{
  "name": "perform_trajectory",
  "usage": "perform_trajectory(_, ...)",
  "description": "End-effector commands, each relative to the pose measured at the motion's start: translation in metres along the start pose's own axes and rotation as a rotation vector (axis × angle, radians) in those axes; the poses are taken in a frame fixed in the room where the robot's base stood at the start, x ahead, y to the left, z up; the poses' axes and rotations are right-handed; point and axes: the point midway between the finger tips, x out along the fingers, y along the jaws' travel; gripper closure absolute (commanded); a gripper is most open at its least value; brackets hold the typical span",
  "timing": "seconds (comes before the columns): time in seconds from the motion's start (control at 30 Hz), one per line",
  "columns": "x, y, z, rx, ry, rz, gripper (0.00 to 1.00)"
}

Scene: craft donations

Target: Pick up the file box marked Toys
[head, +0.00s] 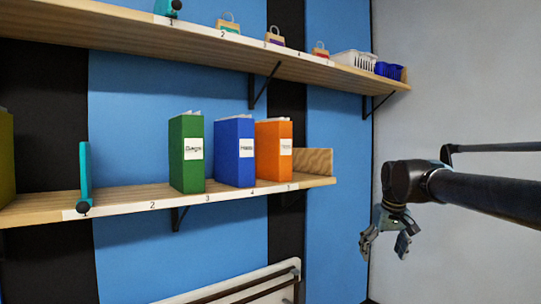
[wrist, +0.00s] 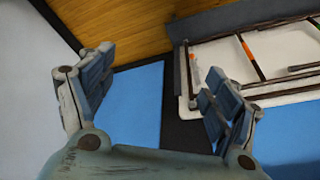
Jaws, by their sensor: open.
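Three file boxes stand upright on the lower shelf in the head view: a green one (head: 187,172), a blue one (head: 234,172) and an orange one (head: 273,165). Each has a white label, but the print is too small to read surely, so I cannot tell which says Toys. Part of an olive box (head: 6,155) shows at the left edge, its label out of view. My gripper (head: 384,246) is open and empty, to the right of the shelf and lower than the boxes. In the wrist view its fingers (wrist: 160,65) are spread with nothing between them.
The lower shelf (head: 130,203) has numbered front marks and a teal upright piece (head: 84,175). An upper shelf (head: 200,45) holds small bags (head: 228,23), a white basket (head: 354,64) and blue bins (head: 388,70). A white-framed rack (head: 240,286) is below.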

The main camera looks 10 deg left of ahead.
Motion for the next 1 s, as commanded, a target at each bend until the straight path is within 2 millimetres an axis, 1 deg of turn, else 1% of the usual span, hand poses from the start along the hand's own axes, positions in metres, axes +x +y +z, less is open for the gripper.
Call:
perform_trajectory(0.03, -0.023, -0.012, -0.029, -0.042, 0.016, -0.016, 0.18)
perform_trajectory(0.07, -0.036, -0.019, -0.045, -0.065, 0.026, -0.024, 0.18)
perform_trajectory(0.1, -0.053, -0.029, -0.065, -0.095, 0.04, -0.036, 0.18)
perform_trajectory(0.17, -0.079, -0.045, -0.095, -0.14, 0.06, -0.053, 0.18)
perform_trajectory(0.2, -0.096, -0.056, -0.114, -0.169, 0.074, -0.065, 0.18)
perform_trajectory(0.27, -0.12, -0.074, -0.141, -0.214, 0.093, -0.083, 0.18)
perform_trajectory(0.3, -0.137, -0.087, -0.158, -0.243, 0.108, -0.095, 0.18)
perform_trajectory(0.37, -0.161, -0.108, -0.183, -0.285, 0.127, -0.115, 0.18)
perform_trajectory(0.4, -0.176, -0.122, -0.198, -0.313, 0.141, -0.128, 0.18)
perform_trajectory(0.47, -0.2, -0.144, -0.219, -0.356, 0.161, -0.147, 0.18)
perform_trajectory(0.5, -0.215, -0.159, -0.232, -0.384, 0.175, -0.16, 0.18)
perform_trajectory(0.6, -0.248, -0.194, -0.259, -0.444, 0.204, -0.189, 0.18)
perform_trajectory(0.7, -0.273, -0.222, -0.276, -0.492, 0.228, -0.214, 0.18)
perform_trajectory(0.83, -0.294, -0.247, -0.288, -0.531, 0.248, -0.235, 0.18)
perform_trajectory(0.9, -0.3, -0.254, -0.292, -0.542, 0.255, -0.242, 0.18)
perform_trajectory(1.0, -0.303, -0.261, -0.297, -0.549, 0.259, -0.245, 0.18)
